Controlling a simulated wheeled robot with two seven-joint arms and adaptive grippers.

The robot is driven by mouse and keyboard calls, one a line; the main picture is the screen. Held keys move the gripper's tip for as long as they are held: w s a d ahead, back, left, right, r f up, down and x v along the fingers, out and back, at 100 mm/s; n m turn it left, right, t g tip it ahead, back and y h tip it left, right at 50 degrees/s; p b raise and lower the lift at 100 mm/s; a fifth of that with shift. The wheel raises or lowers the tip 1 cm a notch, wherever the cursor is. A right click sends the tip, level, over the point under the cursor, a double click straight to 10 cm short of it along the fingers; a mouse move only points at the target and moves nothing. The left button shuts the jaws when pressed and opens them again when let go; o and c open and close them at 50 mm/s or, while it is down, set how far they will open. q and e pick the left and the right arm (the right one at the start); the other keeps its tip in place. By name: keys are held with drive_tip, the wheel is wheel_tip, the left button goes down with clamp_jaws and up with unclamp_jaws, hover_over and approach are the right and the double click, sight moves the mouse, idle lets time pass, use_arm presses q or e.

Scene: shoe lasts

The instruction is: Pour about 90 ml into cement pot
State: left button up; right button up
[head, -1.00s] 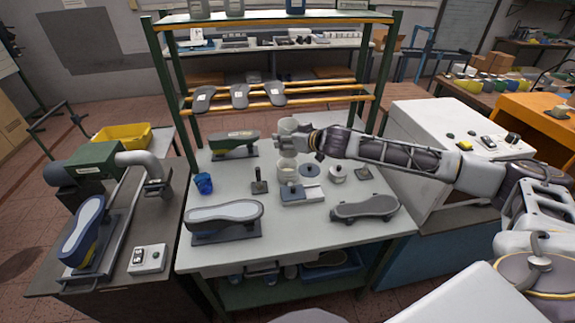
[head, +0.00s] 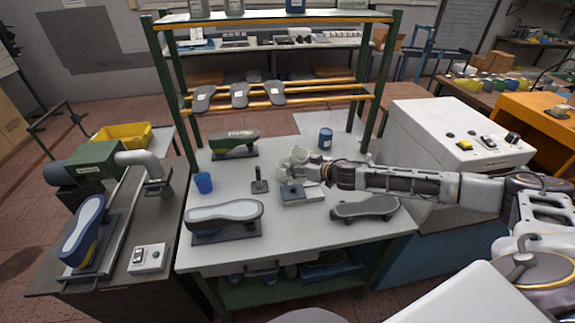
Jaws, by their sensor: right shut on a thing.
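My right gripper (head: 297,169) is shut on a white cup (head: 299,154), low over the middle of the worktable. The cup looks tilted, and the fingers partly cover it. A pale pot was visible at this spot earlier; the gripper and cup now largely hide it, so I cannot tell its contents or whether anything flows. A small grey-blue device (head: 302,194) sits just in front of the gripper. My left gripper is not in view.
A blue cup (head: 204,183), a small dark stand (head: 260,186), shoe lasts (head: 225,214) and a grey sole (head: 365,208) stand around on the worktable (head: 300,238). A shelf rack rises at the back.

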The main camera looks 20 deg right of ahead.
drive_tip(key=shift+s+a+f, duration=0.1)
drive_tip(key=shift+s+f, duration=0.05)
drive_tip(key=shift+f, duration=0.4)
drive_tip(key=shift+a+f, duration=0.15)
drive_tip(key=shift+a, duration=0.1)
drive_tip(key=shift+s+a, duration=0.3)
drive_tip(key=shift+a, duration=0.6)
drive_tip(key=shift+r+y, duration=0.2)
drive_tip(key=shift+y, duration=0.2)
